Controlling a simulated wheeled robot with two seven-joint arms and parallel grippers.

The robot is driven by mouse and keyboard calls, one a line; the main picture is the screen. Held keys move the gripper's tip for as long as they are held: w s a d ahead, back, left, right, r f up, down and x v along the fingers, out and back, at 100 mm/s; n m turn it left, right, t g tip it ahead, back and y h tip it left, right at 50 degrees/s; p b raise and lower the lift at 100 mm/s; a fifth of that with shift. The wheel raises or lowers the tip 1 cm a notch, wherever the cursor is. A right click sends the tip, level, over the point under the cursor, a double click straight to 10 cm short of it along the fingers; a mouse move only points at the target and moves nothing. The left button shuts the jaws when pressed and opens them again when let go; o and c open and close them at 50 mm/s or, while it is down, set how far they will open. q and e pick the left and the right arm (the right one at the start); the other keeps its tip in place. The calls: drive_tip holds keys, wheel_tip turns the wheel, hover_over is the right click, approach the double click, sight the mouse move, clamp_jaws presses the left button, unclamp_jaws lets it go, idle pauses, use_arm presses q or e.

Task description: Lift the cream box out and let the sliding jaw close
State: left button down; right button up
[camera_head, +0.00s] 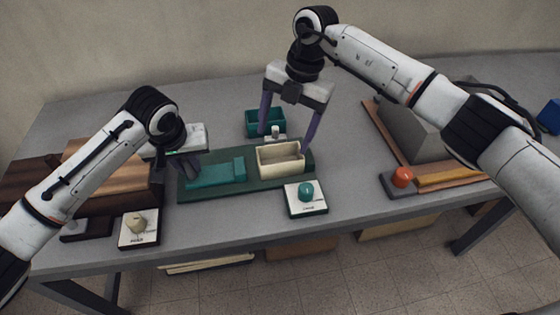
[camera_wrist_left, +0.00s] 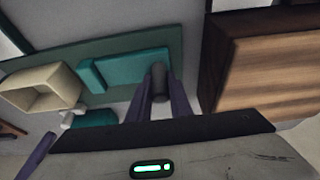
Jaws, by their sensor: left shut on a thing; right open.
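The cream box (camera_head: 268,170), open-topped and empty, sits on the dark green base (camera_head: 215,193), at the right end of the teal sliding jaw (camera_head: 210,176). It also shows at the left of the left wrist view (camera_wrist_left: 66,82). My left gripper (camera_head: 190,166) is shut on a dark grey upright post (camera_wrist_left: 158,82) beside the teal jaw; its fingertips are partly hidden in the head view. My right gripper (camera_head: 284,141) is open, its fingers spread at the back of the cream box. The right finger is close to the box's back right corner; I cannot tell whether it touches.
A teal bin (camera_head: 265,116) stands behind the base. A white pad with a teal knob (camera_head: 306,191) is in front, and another with a cream knob (camera_head: 138,225) is at front left. Wooden blocks (camera_head: 105,165) stand left. A grey block (camera_head: 410,132) and orange knob (camera_head: 402,177) are right.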

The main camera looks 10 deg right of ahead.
sight(280, 153)
use_arm(q)
drive_tip(key=shift+a, duration=0.2)
use_arm(e)
wheel_tip(280, 153, up, 5)
drive_tip(key=a+n+h, duration=0.1)
drive_tip(key=n+h, duration=0.2)
drive_tip(key=n, duration=2.2)
drive_tip(key=shift+f, duration=6.15)
drive_tip(key=c, duration=1.2)
use_arm(q)
drive_tip(key=shift+w, duration=0.1)
use_arm(e)
wheel_tip(280, 153, up, 15)
drive_tip(key=shift+r, duration=0.1)
